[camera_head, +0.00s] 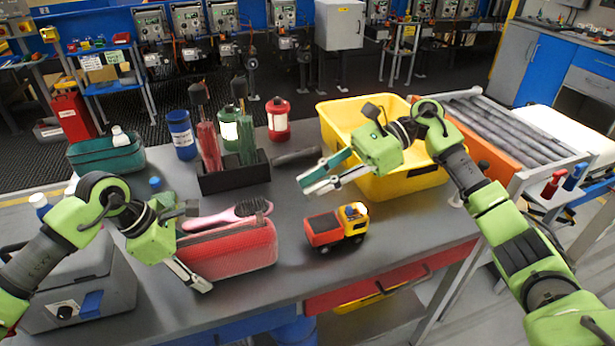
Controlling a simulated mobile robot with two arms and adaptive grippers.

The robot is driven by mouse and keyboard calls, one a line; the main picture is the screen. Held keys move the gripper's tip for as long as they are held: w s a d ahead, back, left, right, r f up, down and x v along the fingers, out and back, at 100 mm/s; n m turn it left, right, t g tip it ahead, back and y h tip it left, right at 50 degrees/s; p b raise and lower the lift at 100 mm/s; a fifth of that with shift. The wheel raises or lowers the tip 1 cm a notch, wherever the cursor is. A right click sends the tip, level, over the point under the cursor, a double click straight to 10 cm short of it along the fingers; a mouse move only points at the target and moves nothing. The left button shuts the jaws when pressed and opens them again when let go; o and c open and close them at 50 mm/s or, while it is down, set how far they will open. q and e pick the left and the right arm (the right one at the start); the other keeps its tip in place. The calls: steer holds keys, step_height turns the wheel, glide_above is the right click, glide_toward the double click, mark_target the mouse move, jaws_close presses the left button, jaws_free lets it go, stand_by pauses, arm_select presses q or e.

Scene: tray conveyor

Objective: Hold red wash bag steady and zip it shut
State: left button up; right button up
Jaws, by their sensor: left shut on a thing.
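The red wash bag (238,249) lies at the front left of the grey table. My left gripper (192,252) is at its left end and shut on it, with one finger along the near side. The bag's zip and its pull are too small to make out. My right gripper (304,185) is above the table, to the right of the bag and higher up, near the yellow bin. Its fingers point left and are apart, with nothing between them.
A pink brush (222,217) lies right behind the bag. A toy truck (337,228) stands to its right. A grey case (110,285) is at left. Table is clear between bag and truck.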

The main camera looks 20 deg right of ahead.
arm_select(q)
steer(key=o, duration=1.3)
steer(key=shift+s+f, duration=0.1)
steer(key=shift+o, duration=1)
steer(key=shift+d, duration=0.1)
